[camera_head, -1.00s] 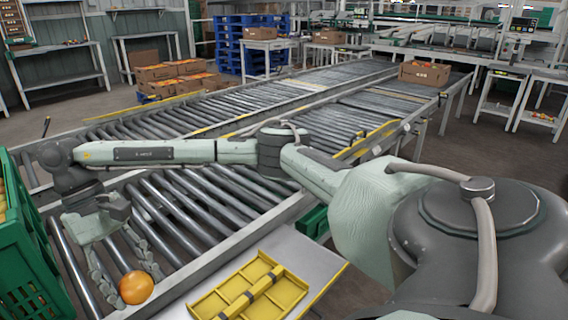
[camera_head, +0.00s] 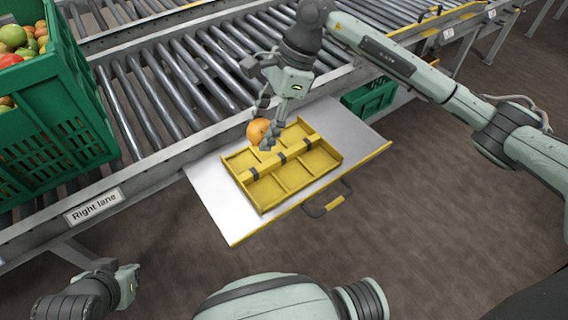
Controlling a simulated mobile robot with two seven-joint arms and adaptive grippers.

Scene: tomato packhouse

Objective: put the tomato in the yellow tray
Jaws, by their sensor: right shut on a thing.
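The orange tomato (camera_head: 257,131) is held between the fingers of my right gripper (camera_head: 266,128). It is over the back edge of the yellow tray (camera_head: 264,192), near its back left part. I cannot tell how high the tomato is above the tray, or whether it touches it. The tray is divided into several shallow compartments, and those in plain view are empty. My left gripper (camera_head: 128,284) is at the lower left, well away from the tray, and its finger opening is unclear.
The tray lies on a pale metal shelf (camera_head: 216,199) with a yellow front edge and a handle. A green crate (camera_head: 58,134) of tomatoes stands at the left on the roller conveyor (camera_head: 160,100). Another green crate (camera_head: 370,97) sits behind the shelf.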

